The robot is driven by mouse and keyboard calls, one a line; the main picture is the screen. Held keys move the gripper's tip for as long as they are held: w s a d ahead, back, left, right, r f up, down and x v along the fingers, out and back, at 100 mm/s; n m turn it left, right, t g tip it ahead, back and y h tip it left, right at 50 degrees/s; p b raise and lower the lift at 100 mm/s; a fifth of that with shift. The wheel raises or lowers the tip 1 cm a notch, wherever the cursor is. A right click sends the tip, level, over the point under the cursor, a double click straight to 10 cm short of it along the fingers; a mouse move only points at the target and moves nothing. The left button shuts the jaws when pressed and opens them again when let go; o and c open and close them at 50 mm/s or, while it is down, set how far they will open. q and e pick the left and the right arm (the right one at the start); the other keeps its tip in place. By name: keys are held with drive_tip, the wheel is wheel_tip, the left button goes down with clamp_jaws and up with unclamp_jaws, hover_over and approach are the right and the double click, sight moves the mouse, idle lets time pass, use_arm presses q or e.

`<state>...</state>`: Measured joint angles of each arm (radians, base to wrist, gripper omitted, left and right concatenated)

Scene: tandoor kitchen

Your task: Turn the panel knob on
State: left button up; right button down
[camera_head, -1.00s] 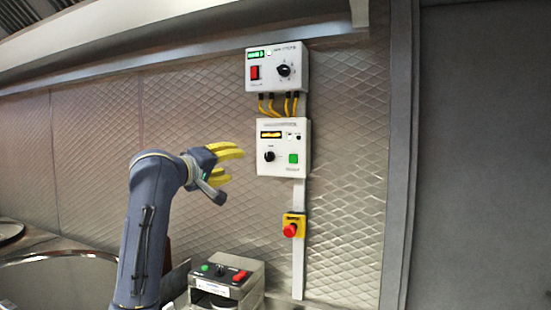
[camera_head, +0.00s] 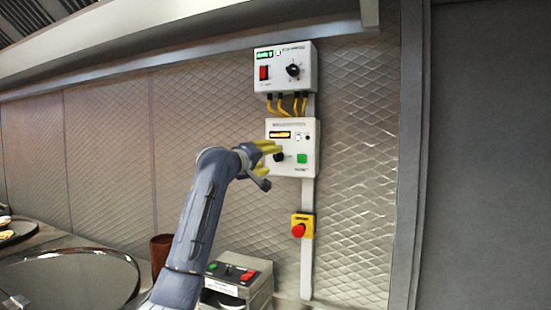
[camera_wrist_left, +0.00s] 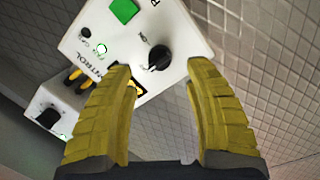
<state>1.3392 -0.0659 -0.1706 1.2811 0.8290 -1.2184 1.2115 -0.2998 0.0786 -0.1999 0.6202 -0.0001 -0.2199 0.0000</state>
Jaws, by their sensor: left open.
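The lower white control panel (camera_head: 308,165) is on the wall, with an amber display, a green square button and a black knob (camera_head: 279,157). My left gripper (camera_head: 276,154) is in front of the panel's left side, its yellow fingers by the knob. In the left wrist view the black knob (camera_wrist_left: 159,57) sits beyond and between the open fingertips (camera_wrist_left: 160,72), and nothing is between the fingers. The panel (camera_wrist_left: 185,35) shows tilted there, with "ON" marked by the knob. I cannot tell whether a finger touches the panel. My right gripper is not in view.
An upper white box (camera_head: 283,80) with a red switch and a black knob hangs above, joined by yellow cables. A yellow box with a red emergency button (camera_head: 299,230) is below.

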sight(275, 156)
use_arm(q)
drive_tip(key=shift+x, duration=2.25)
clamp_jaws()
